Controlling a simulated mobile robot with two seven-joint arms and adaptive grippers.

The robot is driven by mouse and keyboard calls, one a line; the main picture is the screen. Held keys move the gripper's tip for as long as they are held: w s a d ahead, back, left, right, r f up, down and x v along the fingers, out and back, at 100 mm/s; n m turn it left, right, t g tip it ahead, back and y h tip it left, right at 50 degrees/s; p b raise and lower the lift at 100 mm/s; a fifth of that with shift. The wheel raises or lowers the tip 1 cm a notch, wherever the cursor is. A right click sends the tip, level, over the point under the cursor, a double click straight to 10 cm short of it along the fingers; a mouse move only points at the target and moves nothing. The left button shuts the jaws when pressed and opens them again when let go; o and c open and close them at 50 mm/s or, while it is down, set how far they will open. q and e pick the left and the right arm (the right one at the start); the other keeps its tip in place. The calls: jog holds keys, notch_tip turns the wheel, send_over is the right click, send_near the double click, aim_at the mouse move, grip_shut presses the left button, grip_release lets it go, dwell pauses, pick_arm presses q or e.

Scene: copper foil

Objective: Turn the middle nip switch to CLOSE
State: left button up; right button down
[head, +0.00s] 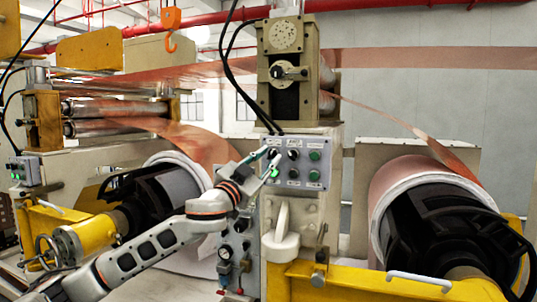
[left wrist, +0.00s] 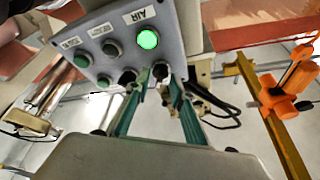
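The grey control panel (head: 303,164) on the central post carries two rows of knobs and buttons. My left gripper (head: 273,154) is at its upper left, teal fingers apart. In the left wrist view the panel (left wrist: 93,76) appears upside down, and the fingertips (left wrist: 156,77) stand on either side of a dark knob (left wrist: 160,71). Whether they touch it cannot be told. The black middle knob of the upper row (head: 293,154) is just right of the gripper; it also shows in the left wrist view (left wrist: 128,77). Which switch is the middle nip, and its setting, is unreadable. My right gripper is not in view.
A lit green button (left wrist: 148,39) sits by the AIR label. A white handle (head: 281,240) juts out below the panel. Large rolls stand left (head: 190,165) and right (head: 388,180), with copper foil (head: 430,60) above. Black cables (head: 232,75) hang over the post.

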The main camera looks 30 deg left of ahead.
pick_arm(q)
jog(key=shift+w+r, duration=0.15)
jog(key=shift+w, duration=0.15)
grip_shut()
